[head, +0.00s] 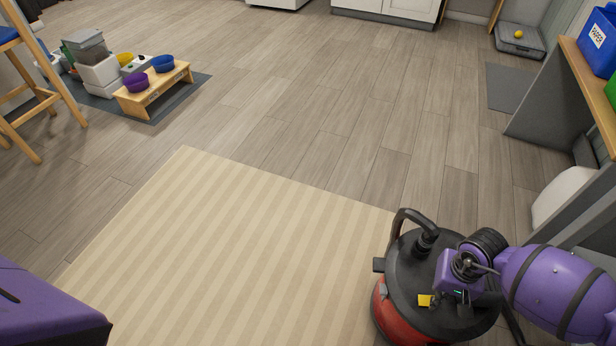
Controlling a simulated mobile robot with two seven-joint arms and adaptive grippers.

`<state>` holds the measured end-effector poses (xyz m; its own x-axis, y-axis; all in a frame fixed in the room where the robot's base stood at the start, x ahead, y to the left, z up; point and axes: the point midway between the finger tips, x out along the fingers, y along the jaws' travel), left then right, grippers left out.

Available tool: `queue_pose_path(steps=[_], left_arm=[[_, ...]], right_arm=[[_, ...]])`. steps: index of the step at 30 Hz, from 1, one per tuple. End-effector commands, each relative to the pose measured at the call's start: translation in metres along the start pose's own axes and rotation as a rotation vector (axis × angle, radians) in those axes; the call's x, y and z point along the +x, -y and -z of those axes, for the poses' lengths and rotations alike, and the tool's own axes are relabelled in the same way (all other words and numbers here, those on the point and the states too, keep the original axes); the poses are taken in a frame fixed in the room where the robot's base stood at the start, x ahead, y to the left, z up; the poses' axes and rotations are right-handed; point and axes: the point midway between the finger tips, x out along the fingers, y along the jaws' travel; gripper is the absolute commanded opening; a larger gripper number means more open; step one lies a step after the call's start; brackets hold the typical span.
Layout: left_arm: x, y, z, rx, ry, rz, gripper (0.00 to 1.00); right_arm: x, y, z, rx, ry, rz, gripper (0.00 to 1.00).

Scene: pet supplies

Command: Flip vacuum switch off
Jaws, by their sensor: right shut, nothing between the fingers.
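The vacuum (398,318) stands upright at the lower right, with a red round body, a black lid and a black curved tube (397,228) rising from the lid. A small yellow part (424,300) shows on the lid; it may be the switch, but its position cannot be read. My right gripper (462,298) comes in from the right over the lid, just right of the yellow part. It is shut and empty. Its dark fingers blend with the black lid, so I cannot tell whether they touch it. My left gripper is out of view.
A striped beige rug (240,250) lies left of the vacuum. A wooden bowl stand (153,92) with a purple bowl (136,82) and a blue bowl (163,63) is at the far left. A wooden-topped counter (590,85) borders the right. The middle floor is clear.

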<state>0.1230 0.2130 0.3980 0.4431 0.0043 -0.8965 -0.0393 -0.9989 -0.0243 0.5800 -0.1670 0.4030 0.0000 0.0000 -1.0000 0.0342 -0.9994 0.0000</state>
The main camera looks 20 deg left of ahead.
Motion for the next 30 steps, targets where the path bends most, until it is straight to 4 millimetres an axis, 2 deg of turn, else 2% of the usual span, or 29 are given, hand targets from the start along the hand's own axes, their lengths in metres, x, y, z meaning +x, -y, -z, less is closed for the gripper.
queue_pose_path(steps=[30], left_arm=[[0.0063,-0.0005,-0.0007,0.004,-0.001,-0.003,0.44]], right_arm=[[0.0077,0.0001,-0.0001,0.0,0.0,0.0,0.0]])
